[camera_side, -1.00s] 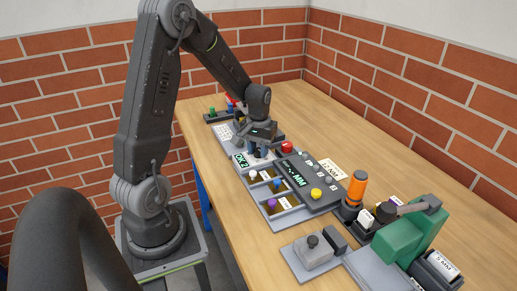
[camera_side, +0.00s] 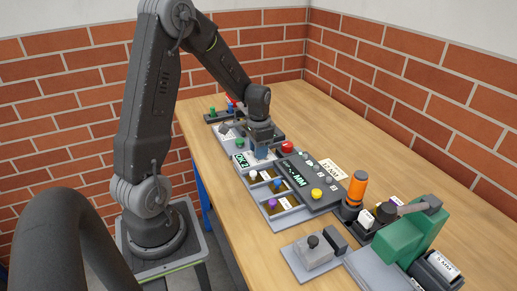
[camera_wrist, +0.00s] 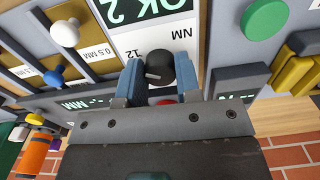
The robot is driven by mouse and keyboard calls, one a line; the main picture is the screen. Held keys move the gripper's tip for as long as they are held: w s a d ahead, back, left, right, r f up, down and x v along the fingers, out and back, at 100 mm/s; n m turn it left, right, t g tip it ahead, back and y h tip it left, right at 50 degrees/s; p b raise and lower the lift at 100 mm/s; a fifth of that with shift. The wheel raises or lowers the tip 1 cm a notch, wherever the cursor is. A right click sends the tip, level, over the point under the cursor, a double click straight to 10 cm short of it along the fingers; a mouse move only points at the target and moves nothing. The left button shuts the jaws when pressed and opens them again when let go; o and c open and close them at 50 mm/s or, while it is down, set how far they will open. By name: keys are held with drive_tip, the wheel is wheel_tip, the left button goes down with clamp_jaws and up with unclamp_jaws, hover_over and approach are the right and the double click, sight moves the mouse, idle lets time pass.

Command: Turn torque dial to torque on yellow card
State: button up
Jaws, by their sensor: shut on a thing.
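The torque dial (camera_wrist: 159,66) is a round black knob with a pale pointer line, on a white panel marked NM. My gripper (camera_wrist: 157,78) is shut on it, with one blue finger on each side. In the side view my gripper (camera_side: 262,142) points down at the panel, and the dial is hidden. A pale yellowish card (camera_side: 333,169) lies on the table beyond the dark console; its print looks like an NM value, too small to read surely.
An OK 2 display (camera_side: 240,160) is beside the dial. A red button (camera_side: 287,147) stands close to my gripper. The dark console (camera_side: 312,182) has a yellow knob (camera_side: 316,194). An orange-handled tool (camera_side: 356,188) and a green machine (camera_side: 405,242) stand nearer. The table's right side is fairly clear.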

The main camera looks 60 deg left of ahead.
idle(0.4)
drive_tip(key=o, duration=0.9)
wheel_tip(320, 180, up, 14)
drive_tip(key=shift+d+f, duration=0.1)
idle(0.3)
drive_tip(key=s+d+r+t, duration=0.1)
drive_tip(key=s+d+t, duration=0.1)
drive_tip(key=s+d, duration=0.2)
drive_tip(key=s+d+r+t, duration=0.1)
drive_tip(key=s+d, duration=0.3)
drive_tip(key=d, duration=0.6)
drive_tip(key=s+d+r+t, duration=0.2)
drive_tip(key=s+d, duration=0.2)
drive_tip(key=d, duration=0.4)
drive_tip(key=shift+s+r+t, duration=0.2)
drive_tip(key=shift+r+t, duration=0.05)
drive_tip(key=shift+t, duration=0.05)
